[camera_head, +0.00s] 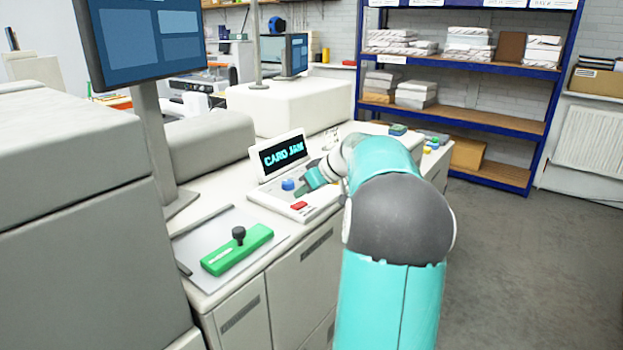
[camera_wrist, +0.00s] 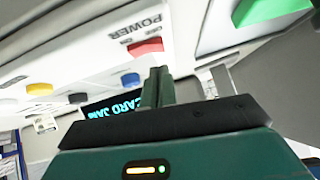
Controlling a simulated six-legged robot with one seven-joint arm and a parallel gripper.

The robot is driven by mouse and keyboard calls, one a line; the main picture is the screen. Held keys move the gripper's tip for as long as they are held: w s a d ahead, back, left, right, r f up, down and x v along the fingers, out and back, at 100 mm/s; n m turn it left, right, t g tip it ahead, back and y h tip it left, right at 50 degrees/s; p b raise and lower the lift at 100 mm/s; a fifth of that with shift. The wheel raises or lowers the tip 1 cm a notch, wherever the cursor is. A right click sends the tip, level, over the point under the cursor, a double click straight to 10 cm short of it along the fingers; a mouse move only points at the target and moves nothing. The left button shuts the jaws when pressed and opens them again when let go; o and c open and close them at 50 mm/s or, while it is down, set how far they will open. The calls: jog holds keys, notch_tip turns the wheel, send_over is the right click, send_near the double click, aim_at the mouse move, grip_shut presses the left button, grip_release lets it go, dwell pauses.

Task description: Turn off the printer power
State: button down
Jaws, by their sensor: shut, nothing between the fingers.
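The printer's control panel has a tilted display (camera_head: 282,154) reading "CARD JAM"; it also shows upside down in the wrist view (camera_wrist: 115,106). A red button (camera_head: 298,205) sits at the panel's near edge. In the wrist view the red button (camera_wrist: 145,47) lies beside the word "POWER". A blue button (camera_head: 288,184) sits farther back, also visible in the wrist view (camera_wrist: 130,80). My gripper (camera_head: 308,184) is over the panel near both buttons. Its fingers (camera_wrist: 158,72) are shut and empty, with their tips close to the red button. I cannot tell whether they touch the panel.
A green tool with a black knob (camera_head: 238,250) lies on a grey plate left of the panel. A monitor (camera_head: 145,40) on a post (camera_head: 155,135) stands at left. A blue shelf rack (camera_head: 480,67) holds paper stacks behind. The floor (camera_head: 520,270) at right is clear.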

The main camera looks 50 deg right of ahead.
jog(key=shift+s+f, duration=0.15)
jog(key=shift+f, duration=0.4)
jog(key=shift+a+f, duration=0.1)
jog(key=shift+f, duration=0.3)
jog(key=shift+a+f, duration=0.15)
jog(key=shift+f, duration=0.15)
jog(key=shift+d+r, duration=0.1)
jog(key=shift+d, duration=0.75)
